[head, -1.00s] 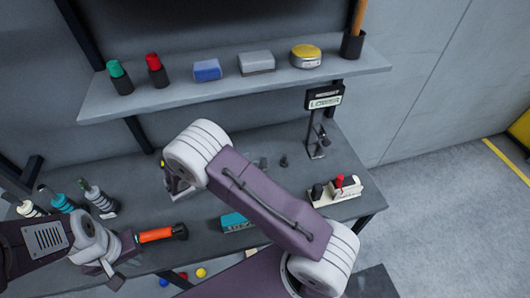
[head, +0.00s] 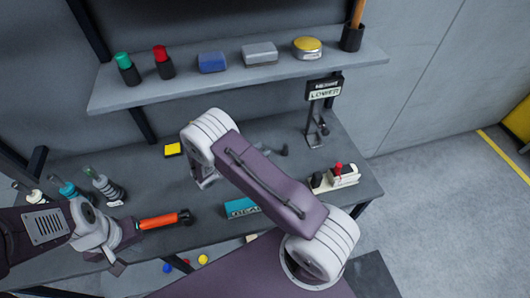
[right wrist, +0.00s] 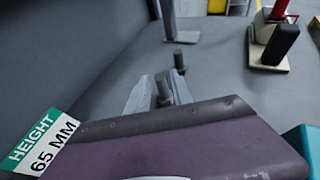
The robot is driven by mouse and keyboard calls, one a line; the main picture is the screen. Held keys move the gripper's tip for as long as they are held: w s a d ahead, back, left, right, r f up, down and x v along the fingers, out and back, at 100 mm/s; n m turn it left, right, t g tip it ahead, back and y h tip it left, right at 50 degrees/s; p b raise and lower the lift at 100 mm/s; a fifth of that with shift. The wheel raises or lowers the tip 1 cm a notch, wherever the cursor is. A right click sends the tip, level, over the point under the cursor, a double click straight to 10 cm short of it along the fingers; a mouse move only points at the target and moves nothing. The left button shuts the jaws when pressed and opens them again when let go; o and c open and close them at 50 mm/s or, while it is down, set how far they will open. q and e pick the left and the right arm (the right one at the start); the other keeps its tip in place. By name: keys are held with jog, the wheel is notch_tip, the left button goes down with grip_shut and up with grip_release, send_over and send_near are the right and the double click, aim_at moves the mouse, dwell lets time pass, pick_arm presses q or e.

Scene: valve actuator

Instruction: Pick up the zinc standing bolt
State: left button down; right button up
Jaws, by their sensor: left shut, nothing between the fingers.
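In the right wrist view, a dark grey standing bolt (right wrist: 180,60) stands upright on the bench just beyond my right gripper (right wrist: 160,94). Its fingers are apart, and a second dark bolt-like piece (right wrist: 164,90) shows between them; I cannot tell whether they touch it. Which piece is the zinc bolt is unclear. In the head view, a small dark bolt (head: 284,150) shows just past my right arm, which hides most of that spot and the right gripper. My left gripper (head: 114,264) is shut and empty near the front left of the bench.
An orange-handled tool (head: 160,221) lies beside my left gripper. A shelf (head: 230,83) overhangs the back.

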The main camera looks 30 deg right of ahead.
jog(key=shift+w+d+f, duration=0.15)
jog(key=shift+d+f, duration=0.05)
jog(key=shift+d, duration=0.25)
jog(key=shift+a+r, duration=0.1)
jog(key=shift+a, duration=0.1)
jog(key=c, duration=0.4)
grip_shut()
jog(key=shift+d, duration=0.1)
